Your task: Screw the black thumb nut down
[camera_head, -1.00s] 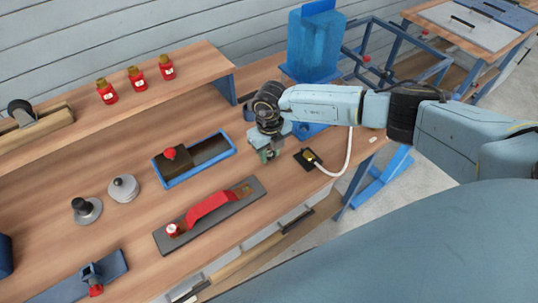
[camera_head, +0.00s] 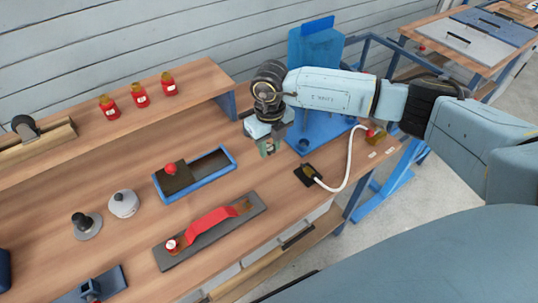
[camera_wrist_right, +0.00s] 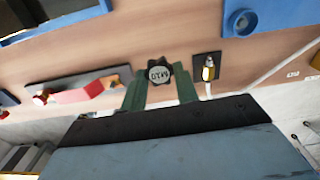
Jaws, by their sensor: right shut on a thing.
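My right gripper (camera_head: 268,147) hangs above the right part of the bench, beside the foot of a blue stand. In the right wrist view its two green fingers (camera_wrist_right: 160,94) are shut on the black thumb nut (camera_wrist_right: 158,73), a lobed knob with a grey marked cap. The nut is held at the fingertips, apart from the bench. In the head view the nut is too small and hidden to make out. The left gripper is not in view.
The blue stand (camera_head: 315,50) rises behind the gripper. A black pad (camera_head: 308,174) with a white cable lies to its front right. A blue tray (camera_head: 229,152), a red-handled float (camera_head: 210,222) and two round knobbed pieces (camera_head: 123,203) lie left. Red bottles (camera_head: 140,96) stand on a shelf.

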